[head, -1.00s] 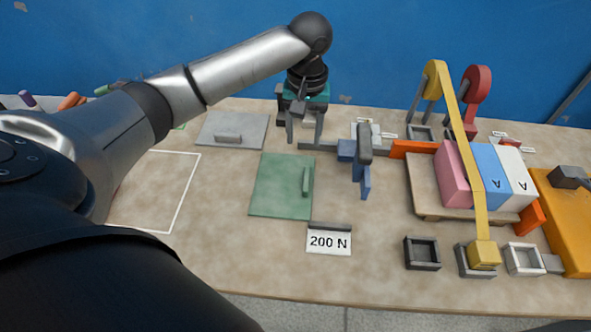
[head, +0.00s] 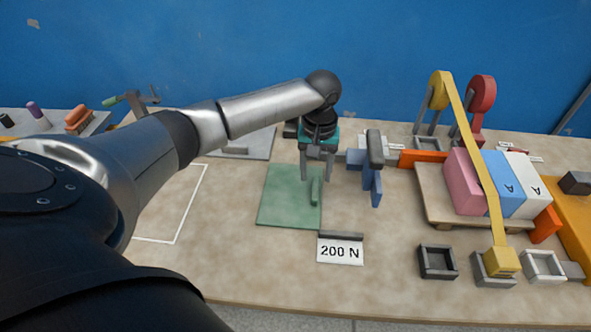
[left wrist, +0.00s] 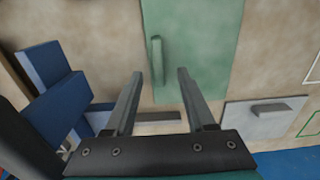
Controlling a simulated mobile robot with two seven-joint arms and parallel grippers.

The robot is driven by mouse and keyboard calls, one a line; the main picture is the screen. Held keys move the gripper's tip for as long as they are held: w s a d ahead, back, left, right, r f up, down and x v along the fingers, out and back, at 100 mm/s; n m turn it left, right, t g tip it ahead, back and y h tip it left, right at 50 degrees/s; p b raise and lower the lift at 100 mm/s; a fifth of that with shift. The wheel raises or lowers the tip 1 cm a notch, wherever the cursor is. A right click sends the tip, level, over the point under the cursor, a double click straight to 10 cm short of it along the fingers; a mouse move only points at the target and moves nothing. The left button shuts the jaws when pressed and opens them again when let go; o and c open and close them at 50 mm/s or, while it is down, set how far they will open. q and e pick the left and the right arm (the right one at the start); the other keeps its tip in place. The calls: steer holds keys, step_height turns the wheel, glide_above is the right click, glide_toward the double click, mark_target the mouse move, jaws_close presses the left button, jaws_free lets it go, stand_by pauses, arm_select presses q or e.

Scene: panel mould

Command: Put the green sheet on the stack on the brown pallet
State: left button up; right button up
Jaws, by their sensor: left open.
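The green sheet (head: 281,200) lies flat on the table in the middle of the head view, with an upright green handle (head: 315,191) near its right edge. My left gripper (head: 316,179) is open and empty above the sheet's far right part. In the left wrist view the sheet (left wrist: 205,40) is ahead, and its handle (left wrist: 157,58) shows between the open fingertips (left wrist: 160,73). The brown pallet (head: 433,203) stands at the right, carrying pink (head: 463,182), blue (head: 499,181) and white (head: 524,175) blocks, with a yellow strap (head: 469,137) across them. My right gripper is out of view.
A blue clamp-like stand (head: 375,165) with a dark top is between the sheet and the pallet. A "200 N" card (head: 340,251) is in front of the sheet. A grey plate (head: 259,147) lies behind. Small open boxes (head: 437,261) line the front right. The left table is clear inside a white outline.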

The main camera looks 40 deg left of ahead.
mark_target(315, 187)
arm_select(q)
step_height(315, 187, down, 5)
steer(key=shift+w+r+b, duration=0.1)
steer(key=shift+b, duration=0.6)
jaws_close()
steer(key=shift+r, duration=0.1)
